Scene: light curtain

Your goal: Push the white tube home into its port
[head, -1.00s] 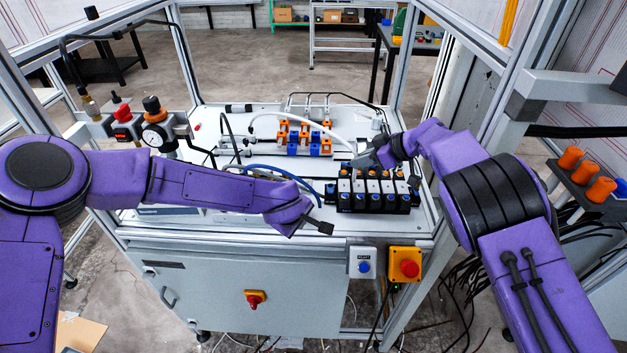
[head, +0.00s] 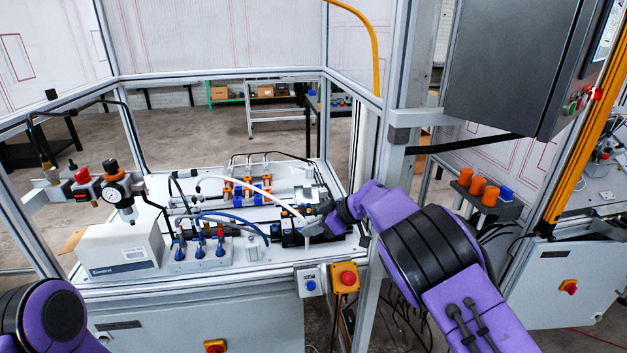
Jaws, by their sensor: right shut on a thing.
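The white tube (head: 245,184) arcs over the white machine deck from the left, and its right end reaches my right gripper (head: 308,227). My right gripper is shut on the tube near that end, just above the black valve block (head: 288,239) at the deck's front right. The gripper and my right arm hide much of the block, its ports and the tube's tip. I cannot tell how far the tip sits in a port. Only part of my left arm shows at the bottom left; its gripper is out of view.
A grey block with blue fittings (head: 201,251) and looping blue tubes stands left of the valve block. Orange and blue fittings (head: 248,189) sit behind. Frame posts surround the deck.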

